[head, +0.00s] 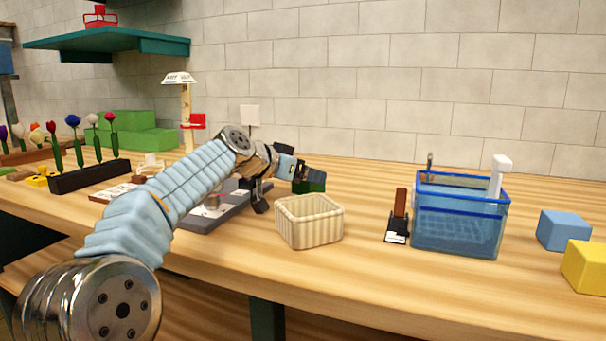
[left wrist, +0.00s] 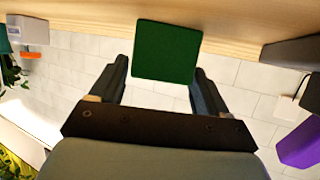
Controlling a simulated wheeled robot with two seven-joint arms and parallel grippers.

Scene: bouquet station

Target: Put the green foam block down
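The green foam block (left wrist: 167,52) fills the space between the two fingers of my left gripper (left wrist: 163,80) in the left wrist view. Both fingertips lie against its sides, so the gripper looks shut on it. In the head view, the block (head: 316,184) shows dark green at the end of my left gripper (head: 300,178), behind the cream basket. I cannot tell whether its underside touches the table. My right gripper is in neither view.
The cream basket (head: 310,222) stands just in front of the block. A blue clear bin (head: 458,224), blue block (head: 564,230) and yellow block (head: 586,266) are to the right. A flower rack (head: 90,178) stands left.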

